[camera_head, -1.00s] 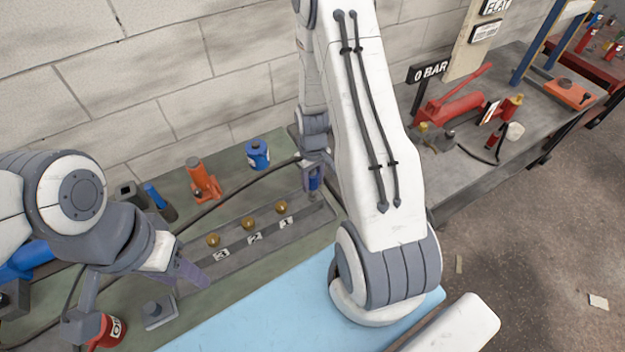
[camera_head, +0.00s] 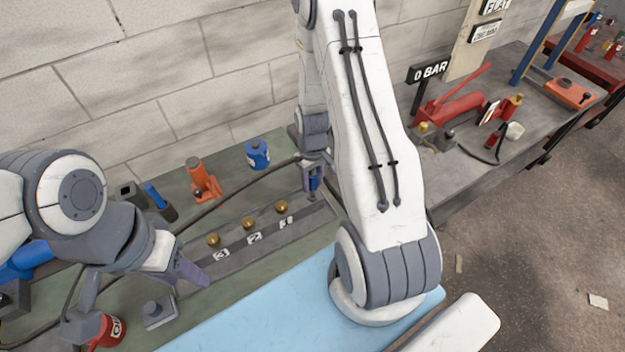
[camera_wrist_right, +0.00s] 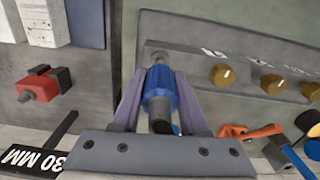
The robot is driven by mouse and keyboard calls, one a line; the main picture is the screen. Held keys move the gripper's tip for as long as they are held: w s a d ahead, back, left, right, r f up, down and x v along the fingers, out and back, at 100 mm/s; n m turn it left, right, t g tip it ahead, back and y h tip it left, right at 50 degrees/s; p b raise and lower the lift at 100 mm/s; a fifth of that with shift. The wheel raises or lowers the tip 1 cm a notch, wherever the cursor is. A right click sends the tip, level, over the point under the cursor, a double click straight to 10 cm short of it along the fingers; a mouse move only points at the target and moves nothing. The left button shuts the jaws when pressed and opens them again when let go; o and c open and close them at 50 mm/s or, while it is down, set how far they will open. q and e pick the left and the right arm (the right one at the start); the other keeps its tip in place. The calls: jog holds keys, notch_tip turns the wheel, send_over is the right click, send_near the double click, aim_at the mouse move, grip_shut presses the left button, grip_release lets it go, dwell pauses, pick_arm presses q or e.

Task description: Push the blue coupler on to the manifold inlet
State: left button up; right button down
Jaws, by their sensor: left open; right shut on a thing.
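My right gripper (camera_head: 313,190) is shut on the blue coupler (camera_wrist_right: 161,90), which sits between its two fingers in the right wrist view. The coupler also shows small in the head view (camera_head: 315,183). The manifold (camera_head: 235,250) is a long grey block with three brass knobs, tagged 3, 2 and 1. The coupler is at the manifold's right end in the head view. The inlet is mostly hidden by the coupler and fingers; I cannot tell how far the coupler is on it. My left gripper (camera_head: 140,300) is open and empty over the bench's left part.
A black hose (camera_head: 235,190) runs across the bench behind the manifold. An orange jack (camera_head: 202,180) and a blue bottle (camera_head: 257,154) stand behind it. A red can (camera_head: 106,332) is near my left gripper. A blue mat (camera_head: 270,315) in front is clear.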

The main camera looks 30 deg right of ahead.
aim_at(313, 189)
jog(key=shift+f+b, duration=1.55)
jog(key=shift+f, duration=0.45)
jog(key=shift+c, duration=1.8)
grip_release()
notch_tip(313, 189, up, 10)
jog(key=shift+r+b, duration=0.25)
jog(key=shift+b, duration=0.5)
